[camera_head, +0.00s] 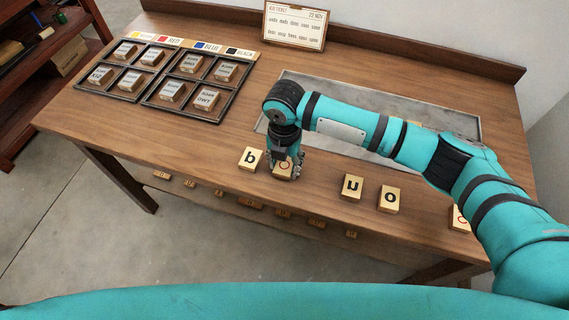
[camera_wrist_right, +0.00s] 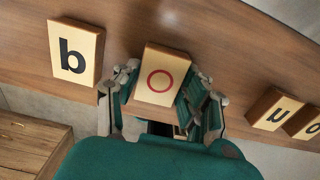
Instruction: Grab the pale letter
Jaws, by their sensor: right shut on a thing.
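Several pale wooden letter blocks lie in a row along the table's front edge. My right gripper (camera_head: 285,170) is shut on a pale block with a red ring-shaped letter (camera_head: 283,166). In the right wrist view the red-letter block (camera_wrist_right: 160,78) sits between the fingers of the gripper (camera_wrist_right: 165,105), its face showing. It is at table level; whether it touches the table I cannot tell. A "b" block (camera_head: 250,158) lies just to its left, apart from the gripper. A "u" block (camera_head: 351,188) and an "o" block (camera_head: 389,199) lie to the right. My left gripper is not in view.
Another red-letter block (camera_head: 460,218) is partly hidden by my right arm. A grey recessed tray (camera_head: 300,85) lies behind the arm. Dark framed trays (camera_head: 150,97) of stamp blocks stand left, a sign card (camera_head: 295,25) at the back. More blocks (camera_head: 250,202) sit on a lower shelf.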

